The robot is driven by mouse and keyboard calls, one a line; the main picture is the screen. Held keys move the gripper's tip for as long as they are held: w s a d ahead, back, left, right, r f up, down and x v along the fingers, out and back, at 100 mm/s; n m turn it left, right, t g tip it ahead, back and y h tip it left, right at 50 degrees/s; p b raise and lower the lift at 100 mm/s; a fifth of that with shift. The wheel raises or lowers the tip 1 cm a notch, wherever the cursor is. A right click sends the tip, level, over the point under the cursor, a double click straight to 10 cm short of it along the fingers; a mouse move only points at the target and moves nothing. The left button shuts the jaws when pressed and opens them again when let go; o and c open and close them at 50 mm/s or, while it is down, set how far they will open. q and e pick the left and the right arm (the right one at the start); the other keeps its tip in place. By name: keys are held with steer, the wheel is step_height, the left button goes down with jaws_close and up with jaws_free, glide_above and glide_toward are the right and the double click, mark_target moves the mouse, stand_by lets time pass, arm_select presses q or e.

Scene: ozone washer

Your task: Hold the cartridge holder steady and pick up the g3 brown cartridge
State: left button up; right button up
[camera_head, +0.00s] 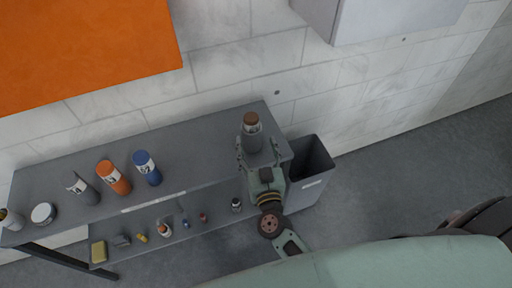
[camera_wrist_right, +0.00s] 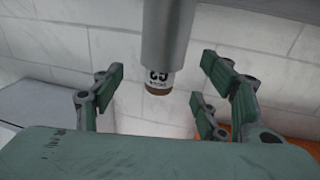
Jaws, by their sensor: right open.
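The g3 brown cartridge (camera_head: 250,119) stands upright in a grey cylindrical cartridge holder (camera_head: 254,145) at the right end of the grey table. Its brown end and white label show above the holder. In the right wrist view the picture is inverted: the cartridge's label and brown end (camera_wrist_right: 160,80) point down from the grey holder (camera_wrist_right: 166,35). My right gripper (camera_head: 258,146) is open, with its fingers spread to either side of the holder, and does not visibly grip it. My left gripper is not in view.
A round white-topped jar (camera_head: 42,213) is at the left. A lower shelf holds several small items. A dark bin (camera_head: 310,185) stands right of the table.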

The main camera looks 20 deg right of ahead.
mark_target(254, 146)
step_height(254, 146, down, 6)
steer(key=b, duration=0.5)
steer(key=shift+r, duration=0.15)
arm_select(q)
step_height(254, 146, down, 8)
steer(key=b, duration=0.2)
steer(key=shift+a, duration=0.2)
arm_select(e)
steer(key=w, duration=0.5)
steer(key=w+d, duration=0.1)
steer(key=w, duration=0.1)
steer(key=shift+w+r, duration=0.2)
steer(key=shift+w, duration=0.05)
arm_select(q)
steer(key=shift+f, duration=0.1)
arm_select(e)
steer(key=shift+c, duration=0.4)
steer(key=c, duration=1.2)
